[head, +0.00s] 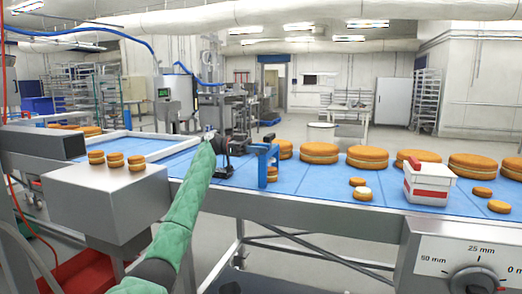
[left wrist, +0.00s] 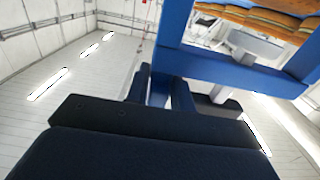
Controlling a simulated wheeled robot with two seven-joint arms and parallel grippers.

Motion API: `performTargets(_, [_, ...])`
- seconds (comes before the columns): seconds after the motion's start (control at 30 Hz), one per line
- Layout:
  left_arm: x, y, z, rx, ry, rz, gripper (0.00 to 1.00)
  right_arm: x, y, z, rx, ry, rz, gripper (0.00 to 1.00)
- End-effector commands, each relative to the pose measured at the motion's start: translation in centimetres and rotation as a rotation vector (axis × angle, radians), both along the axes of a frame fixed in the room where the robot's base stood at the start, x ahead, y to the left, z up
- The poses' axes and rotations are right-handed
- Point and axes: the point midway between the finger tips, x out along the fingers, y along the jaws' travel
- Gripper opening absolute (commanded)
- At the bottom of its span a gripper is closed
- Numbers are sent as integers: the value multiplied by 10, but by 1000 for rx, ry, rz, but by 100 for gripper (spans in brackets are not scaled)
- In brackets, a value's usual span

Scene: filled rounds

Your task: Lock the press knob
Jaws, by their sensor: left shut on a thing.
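A round grey knob (head: 474,281) with a scale marked 50 mm, 25 mm and 0 sits on a white panel (head: 430,256) at the bottom right of the head view; its lower part is cut off by the picture edge. My left gripper (head: 246,150) is at the belt, far to the left of the knob. It is shut on a post of a blue frame (head: 273,160) standing at the belt. The left wrist view shows the dark fingers on either side of the blue post (left wrist: 160,84). My right gripper is not in view.
A blue belt (head: 318,180) carries several large filled rounds (head: 367,157) and smaller ones. A white box (head: 428,188) with red markings stands on the belt. Several small rounds (head: 115,160) sit on a grey metal box (head: 112,200) at left. The floor behind is partly clear.

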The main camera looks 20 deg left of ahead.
Motion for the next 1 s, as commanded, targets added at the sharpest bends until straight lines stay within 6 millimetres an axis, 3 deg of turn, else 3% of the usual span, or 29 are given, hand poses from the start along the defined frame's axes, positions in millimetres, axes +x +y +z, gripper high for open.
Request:
performTargets(0.5, [0, 1, 1, -1, 0, -15, 1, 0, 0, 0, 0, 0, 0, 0])
performTargets(0.53, [0, 1, 1, -1, 0, -15, 29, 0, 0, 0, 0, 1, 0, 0])
performTargets(0.6, [0, 1, 1, -1, 0, -16, 40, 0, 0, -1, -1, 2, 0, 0])
performTargets(1.0, [1, 9, 1, 0, 1, -16, 40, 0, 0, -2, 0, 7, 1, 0])
